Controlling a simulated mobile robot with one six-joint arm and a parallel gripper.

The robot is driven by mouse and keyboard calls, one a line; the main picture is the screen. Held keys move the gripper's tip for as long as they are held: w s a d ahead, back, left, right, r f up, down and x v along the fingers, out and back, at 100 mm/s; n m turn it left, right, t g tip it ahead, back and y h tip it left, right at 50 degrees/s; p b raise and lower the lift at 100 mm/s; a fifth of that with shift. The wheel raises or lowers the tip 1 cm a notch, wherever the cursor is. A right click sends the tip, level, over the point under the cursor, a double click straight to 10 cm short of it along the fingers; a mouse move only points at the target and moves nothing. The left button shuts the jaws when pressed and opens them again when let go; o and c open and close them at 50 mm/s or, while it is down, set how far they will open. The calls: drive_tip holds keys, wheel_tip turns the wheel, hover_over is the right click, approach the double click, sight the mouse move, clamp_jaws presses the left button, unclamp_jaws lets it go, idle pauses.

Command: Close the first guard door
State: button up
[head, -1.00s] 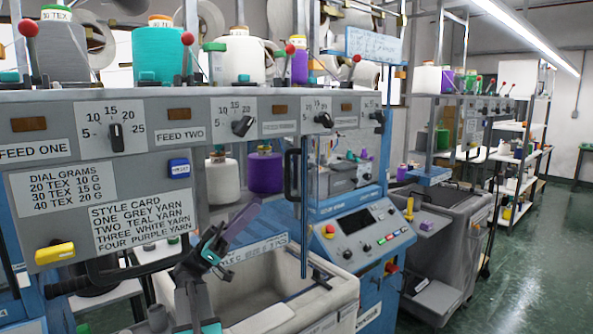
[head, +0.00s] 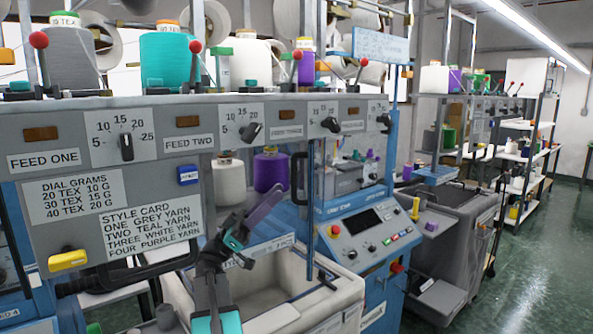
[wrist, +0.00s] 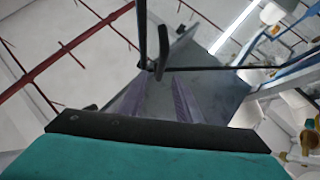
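A guard door shows almost edge-on in the head view as a narrow blue upright (head: 311,200) with a tall black bar handle (head: 299,178). It stands out from the machine front, so it looks open. Which door is the first one is not marked. My gripper (head: 270,197) points up and right, its purple fingers just left of and below the handle in the picture. In the wrist view the two fingers of my gripper (wrist: 158,92) are apart with nothing between them. A black handle (wrist: 162,50) shows beyond the fingertips; I cannot tell whether they touch it.
A grey panel with dials and a style card (head: 150,222) is at left. A horizontal black bar (head: 150,270) runs below it. A cream bin (head: 345,290) stands below the door, and a blue control console (head: 365,228) is to its right. Open green floor (head: 530,260) lies at far right.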

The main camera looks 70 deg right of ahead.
sight(295, 196)
drive_tip(key=shift+p+x, duration=1.3)
drive_tip(key=shift+x, duration=2.7)
drive_tip(key=shift+c, duration=0.3)
clamp_jaws()
